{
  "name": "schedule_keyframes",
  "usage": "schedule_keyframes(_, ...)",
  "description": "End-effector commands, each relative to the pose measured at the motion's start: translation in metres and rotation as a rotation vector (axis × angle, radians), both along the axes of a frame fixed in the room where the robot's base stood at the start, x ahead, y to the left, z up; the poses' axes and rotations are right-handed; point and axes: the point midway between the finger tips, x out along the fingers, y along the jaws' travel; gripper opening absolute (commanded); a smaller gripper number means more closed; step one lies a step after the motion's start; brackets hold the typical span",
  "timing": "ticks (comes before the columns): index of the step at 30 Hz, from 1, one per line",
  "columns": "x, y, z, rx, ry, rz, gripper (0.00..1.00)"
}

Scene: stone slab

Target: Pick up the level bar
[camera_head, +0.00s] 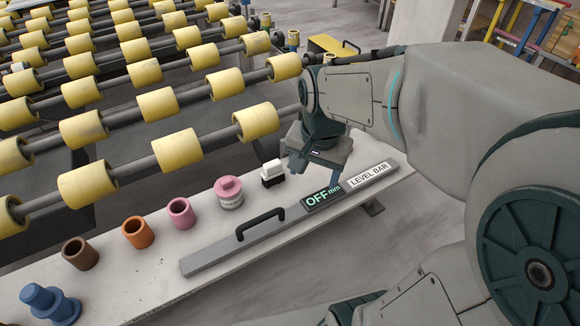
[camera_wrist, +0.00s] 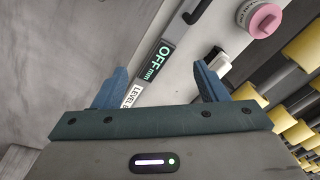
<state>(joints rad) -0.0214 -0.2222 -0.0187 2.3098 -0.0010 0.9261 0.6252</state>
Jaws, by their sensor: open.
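The level bar (camera_head: 323,199) is a long grey bar lying on a pale stone slab. It has a black loop handle (camera_head: 262,222), a dark display reading "OFF mm" and a white "LEVEL BAR" label near its right end. My gripper (camera_head: 320,160) is open and empty, above the slab near the display and label end. In the wrist view, the level bar (camera_wrist: 160,60) runs diagonally between the two spread fingers of my gripper (camera_wrist: 161,82). The bar's label is partly hidden by the gripper body there.
On the slab (camera_head: 140,285) stand a blue stepped piece (camera_head: 50,304), brown (camera_head: 80,253), orange (camera_head: 137,232) and pink (camera_head: 180,213) cups, a pink-lidded jar (camera_head: 229,192) and a white-and-black block (camera_head: 272,173). Yellow rollers (camera_head: 158,103) line the back left.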

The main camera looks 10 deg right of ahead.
Motion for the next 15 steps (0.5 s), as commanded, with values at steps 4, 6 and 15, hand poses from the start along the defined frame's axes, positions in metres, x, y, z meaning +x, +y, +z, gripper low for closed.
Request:
schedule_keyframes(4, 0.036, 0.0, -0.044, 0.026, 0.066, -0.295, 0.66)
schedule_keyframes(6, 0.048, 0.0, -0.057, 0.033, 0.088, -0.408, 0.66)
schedule_keyframes(15, 0.072, 0.002, -0.087, 0.036, 0.127, -0.634, 0.66)
